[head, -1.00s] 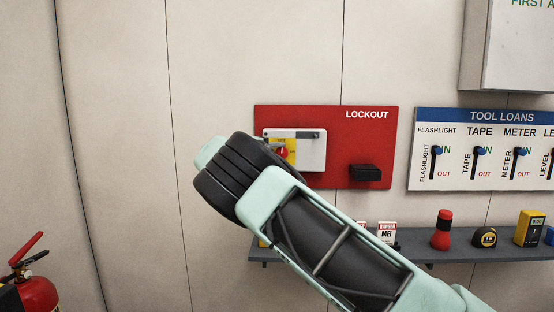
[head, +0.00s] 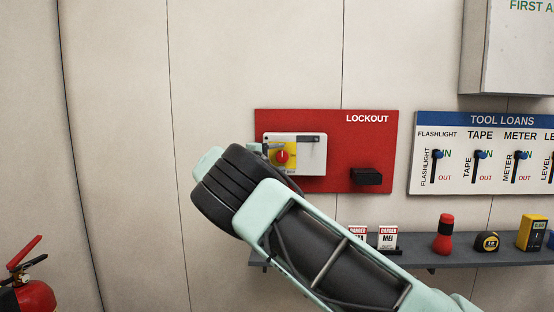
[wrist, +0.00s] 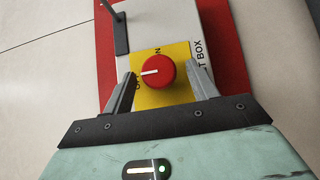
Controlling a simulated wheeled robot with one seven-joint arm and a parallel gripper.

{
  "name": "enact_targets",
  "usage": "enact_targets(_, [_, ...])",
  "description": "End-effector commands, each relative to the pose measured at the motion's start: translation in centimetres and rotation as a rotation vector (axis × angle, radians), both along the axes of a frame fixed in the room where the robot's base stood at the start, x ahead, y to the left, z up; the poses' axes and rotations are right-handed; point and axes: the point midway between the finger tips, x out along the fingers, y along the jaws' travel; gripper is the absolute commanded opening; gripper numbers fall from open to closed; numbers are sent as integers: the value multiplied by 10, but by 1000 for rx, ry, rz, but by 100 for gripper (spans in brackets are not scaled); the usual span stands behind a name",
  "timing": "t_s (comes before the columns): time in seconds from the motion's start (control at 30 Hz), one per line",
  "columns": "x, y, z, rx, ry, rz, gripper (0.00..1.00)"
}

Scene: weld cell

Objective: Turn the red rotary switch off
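The red rotary switch (wrist: 160,72) is a round knob on a yellow plate (wrist: 176,97). In the wrist view its white mark points left, toward the partly hidden lettering that seems to read OFF; ON is above the knob. The switch also shows in the head view (head: 282,156) on a pale box (head: 312,155). My gripper (wrist: 164,72) is open, one finger on each side of the knob, with visible gaps. The knob appears free of both fingers. In the head view my wrist hides most of the gripper.
The box is on a red LOCKOUT board (head: 350,140) with a black block (head: 367,177). A grey shelf (head: 430,256) below holds danger tags (head: 388,238) and tools. The TOOL LOANS board (head: 480,180) is to the right. A fire extinguisher (head: 34,296) stands lower left.

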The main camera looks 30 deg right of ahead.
Motion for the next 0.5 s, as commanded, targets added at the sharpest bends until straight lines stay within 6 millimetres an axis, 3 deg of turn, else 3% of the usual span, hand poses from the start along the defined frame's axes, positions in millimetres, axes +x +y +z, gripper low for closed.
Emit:
enact_targets(0.27, [-2, 10, -1, 0, -1, 1, 58])
enact_targets(0.5, [-11, 58, -4, 1, -3, 3, 58])
